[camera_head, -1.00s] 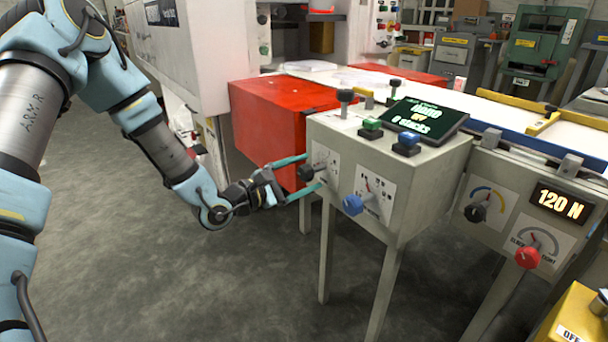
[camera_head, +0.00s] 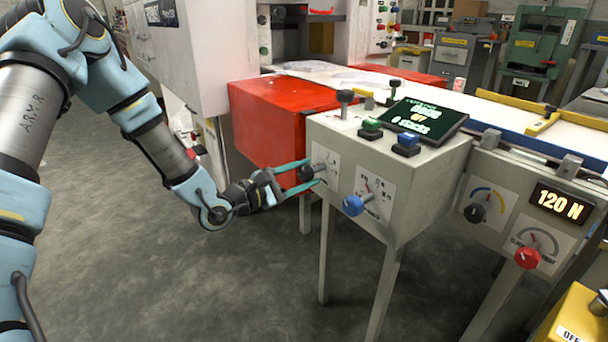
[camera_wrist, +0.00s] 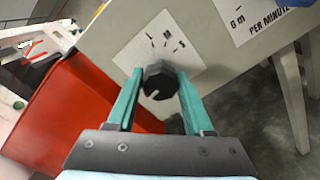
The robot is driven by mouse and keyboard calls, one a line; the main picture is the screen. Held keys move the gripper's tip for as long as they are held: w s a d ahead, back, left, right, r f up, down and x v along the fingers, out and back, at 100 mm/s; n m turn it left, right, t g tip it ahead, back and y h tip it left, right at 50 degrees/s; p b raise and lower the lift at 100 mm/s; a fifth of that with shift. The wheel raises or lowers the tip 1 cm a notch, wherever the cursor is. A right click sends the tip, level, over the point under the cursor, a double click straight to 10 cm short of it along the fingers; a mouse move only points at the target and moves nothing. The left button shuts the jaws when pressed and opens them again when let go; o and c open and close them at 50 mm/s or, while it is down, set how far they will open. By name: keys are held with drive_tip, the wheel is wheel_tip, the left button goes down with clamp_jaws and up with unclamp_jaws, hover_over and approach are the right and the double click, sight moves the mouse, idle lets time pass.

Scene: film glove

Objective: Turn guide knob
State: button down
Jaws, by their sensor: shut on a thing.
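The guide knob appears to be the black knob (camera_head: 306,173) on the left of the grey control box's front face. In the wrist view the black knob (camera_wrist: 160,84) sits between the green fingers, in front of a white dial plate (camera_wrist: 163,47) with marks around it. A white line shows on the knob's face. My gripper (camera_head: 305,174) reaches in from the left, its two fingers shut on the knob's sides. It also shows in the wrist view (camera_wrist: 160,90). A blue knob (camera_head: 353,205) sits to the right on the same box.
A red cabinet (camera_head: 270,125) stands close behind and left of my gripper. The grey control box (camera_head: 420,185) carries a tilted screen (camera_head: 424,121), green and blue buttons. A panel at right has a red knob (camera_head: 527,257) and a "120 N" display (camera_head: 561,204). The floor below is clear.

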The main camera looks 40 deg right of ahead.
drive_tip(key=shift+m, duration=0.4)
drive_tip(key=m+p, duration=0.1)
drive_tip(key=m, duration=0.2)
drive_tip(key=shift+m, duration=0.3)
drive_tip(key=m, duration=0.4)
drive_tip(key=shift+m, duration=0.3)
drive_tip(key=m, duration=0.4)
drive_tip(key=shift+m, duration=0.3)
drive_tip(key=m+b, duration=0.1)
drive_tip(key=m, duration=0.3)
drive_tip(key=shift+b, duration=0.4)
drive_tip(key=m+b, duration=0.3)
drive_tip(key=m, duration=0.4)
drive_tip(key=shift+f, duration=0.1)
drive_tip(key=m+b, duration=0.2)
drive_tip(key=m, duration=0.1)
drive_tip(key=shift+b, duration=0.4)
drive_tip(key=shift+m+b, duration=0.95)
drive_tip(key=shift+m, duration=0.45)
